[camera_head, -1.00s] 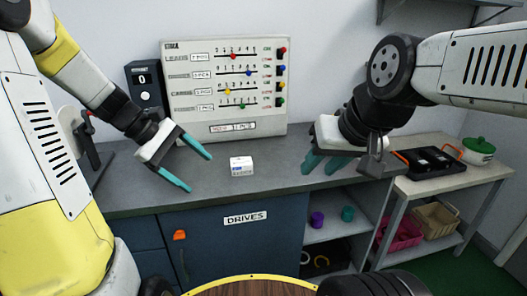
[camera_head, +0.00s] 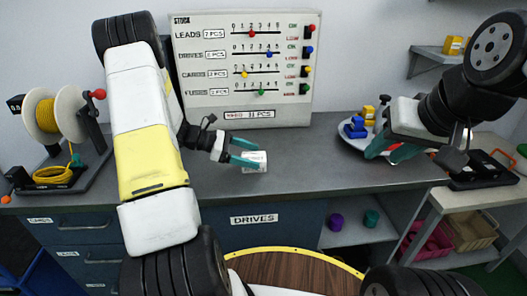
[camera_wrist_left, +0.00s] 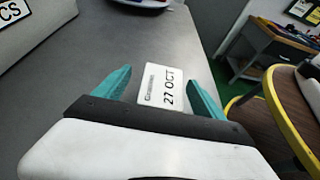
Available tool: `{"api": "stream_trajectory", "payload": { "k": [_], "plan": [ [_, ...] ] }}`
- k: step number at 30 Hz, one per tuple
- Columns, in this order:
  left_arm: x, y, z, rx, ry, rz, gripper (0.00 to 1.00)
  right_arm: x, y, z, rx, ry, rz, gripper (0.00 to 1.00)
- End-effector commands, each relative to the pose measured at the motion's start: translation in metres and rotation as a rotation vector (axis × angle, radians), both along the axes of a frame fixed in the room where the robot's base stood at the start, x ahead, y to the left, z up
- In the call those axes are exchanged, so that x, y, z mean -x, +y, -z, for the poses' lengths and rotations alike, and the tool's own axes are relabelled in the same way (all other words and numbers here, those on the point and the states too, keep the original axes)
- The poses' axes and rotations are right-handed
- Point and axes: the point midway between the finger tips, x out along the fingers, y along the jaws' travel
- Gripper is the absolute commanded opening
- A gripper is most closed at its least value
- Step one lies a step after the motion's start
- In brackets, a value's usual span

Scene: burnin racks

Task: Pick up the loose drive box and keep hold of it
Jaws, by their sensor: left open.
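The loose drive box (camera_head: 254,160) is a small white box on the grey counter in front of the stock board. In the left wrist view its label reads 27 OCT (camera_wrist_left: 162,87). My left gripper (camera_head: 245,154) is open, with its teal fingertips at the box. The left wrist view shows the box between the two fingers (camera_wrist_left: 158,90), with a gap on the right side; contact on the left is unclear. My right gripper (camera_head: 395,152) hangs over the counter at the right, with teal fingers; its opening is hard to judge.
The stock board (camera_head: 245,110) stands behind the box. A yellow cable reel (camera_head: 55,115) is at the left. A round tray with blue and yellow parts (camera_head: 362,128) is beside my right gripper. A drawer front marked DRIVES (camera_head: 254,219) is below. The counter between the grippers is clear.

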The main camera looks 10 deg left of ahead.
Motion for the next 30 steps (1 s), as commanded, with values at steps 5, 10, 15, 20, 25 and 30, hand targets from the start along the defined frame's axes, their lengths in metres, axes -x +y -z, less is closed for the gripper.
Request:
{"api": "stream_trajectory", "payload": {
  "k": [5,10,15,20,25,30],
  "plan": [
    [-0.001,-0.026,0.012,0.001,0.002,0.005,0.8,0.0,0.0,0.0,0.0,0.0,0.0,0.36],
    [-0.005,-0.039,0.018,0.0,0.0,0.002,0.8,0.0,0.0,0.0,0.0,0.0,0.0,0.36],
    [-0.005,-0.038,0.018,0.0,-0.001,0.001,0.8,0.0,0.0,0.0,0.0,0.0,0.0,0.36],
    [-0.005,-0.038,0.018,0.0,-0.001,0.001,0.49,0.0,0.0,0.0,0.0,0.0,0.0,0.36],
    [-0.005,-0.038,0.018,0.0,-0.001,0.001,0.16,0.0,0.0,0.0,0.0,0.0,0.0,0.36],
    [-0.005,-0.038,0.017,0.0,-0.001,0.002,0.16,0.0,0.0,0.0,0.0,0.0,0.0,0.36]
  ]
}}
